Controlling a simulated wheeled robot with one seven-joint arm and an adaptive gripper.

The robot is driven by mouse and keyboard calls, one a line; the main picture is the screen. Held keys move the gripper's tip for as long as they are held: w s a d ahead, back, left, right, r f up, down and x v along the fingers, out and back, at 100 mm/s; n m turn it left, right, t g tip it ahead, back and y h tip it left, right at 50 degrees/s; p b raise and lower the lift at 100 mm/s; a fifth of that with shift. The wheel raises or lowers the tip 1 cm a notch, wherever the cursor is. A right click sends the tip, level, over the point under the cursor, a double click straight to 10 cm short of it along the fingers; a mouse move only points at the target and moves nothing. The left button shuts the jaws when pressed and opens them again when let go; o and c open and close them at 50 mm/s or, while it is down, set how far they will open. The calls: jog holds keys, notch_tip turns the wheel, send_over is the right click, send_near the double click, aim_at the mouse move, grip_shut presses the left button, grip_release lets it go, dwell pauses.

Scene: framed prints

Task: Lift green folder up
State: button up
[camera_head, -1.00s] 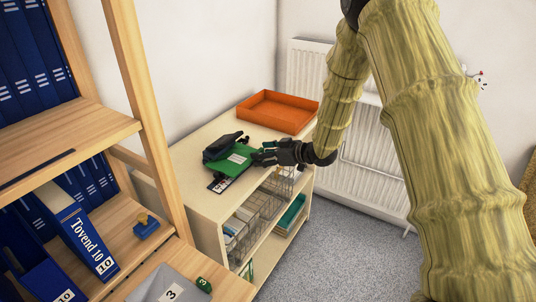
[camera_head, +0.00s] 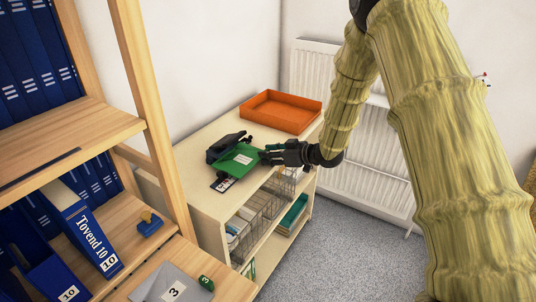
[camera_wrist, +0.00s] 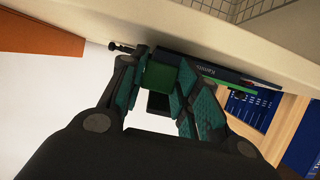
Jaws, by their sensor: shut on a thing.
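The green folder (camera_head: 236,161) is at the top of the pale low cabinet (camera_head: 196,173), beside a black object. Its right edge is at my gripper (camera_head: 268,155), whose fingers are shut on it. In the wrist view, a green part of the folder (camera_wrist: 160,76) shows between the teal-padded fingers of my gripper (camera_wrist: 162,82). A dark item with small lettering (camera_wrist: 215,72) lies just beyond the fingers. I cannot tell whether the folder is clear of the cabinet top.
An orange tray (camera_head: 281,111) stands behind on the cabinet. A black object (camera_head: 226,147) touches the folder's left side. Wire baskets (camera_head: 259,215) sit in the cabinet below. A wooden shelf with blue binders (camera_head: 85,235) is at the left, and a radiator (camera_head: 375,165) is at the right.

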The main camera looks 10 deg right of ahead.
jog(key=shift+s+d+p, duration=0.6)
jog(key=shift+s+d, duration=0.95)
jog(key=shift+d, duration=0.05)
jog(key=o, duration=1.1)
jog(key=v, duration=1.2)
